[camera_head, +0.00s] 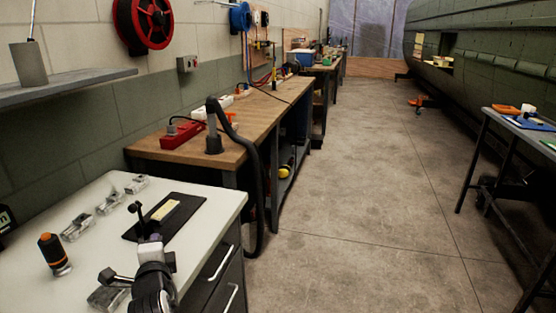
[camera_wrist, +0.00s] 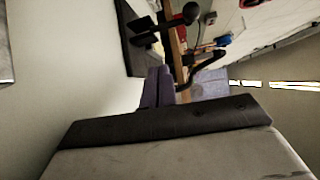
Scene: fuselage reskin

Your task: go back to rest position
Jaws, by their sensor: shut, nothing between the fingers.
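My gripper (camera_head: 153,239) is at the lower left of the head view, over the white worktop (camera_head: 95,190). Its fingers are together and empty; they also show as dark purple-grey pads in the wrist view (camera_wrist: 158,88). A black mat (camera_head: 185,215) with a pale yellowish piece (camera_head: 165,210) lies just beyond the gripper. A small black knobbed part (camera_head: 137,210) shows at the mat's left edge. In the wrist view a black ball knob (camera_wrist: 190,13) appears beyond the fingertips. Whether the gripper touches anything below cannot be told.
An orange-topped black cylinder (camera_head: 55,253) and several small clear or metallic pieces (camera_head: 76,228) stand on the worktop's left. Beyond is a wooden bench (camera_head: 255,115) with a black hose (camera_head: 258,190).

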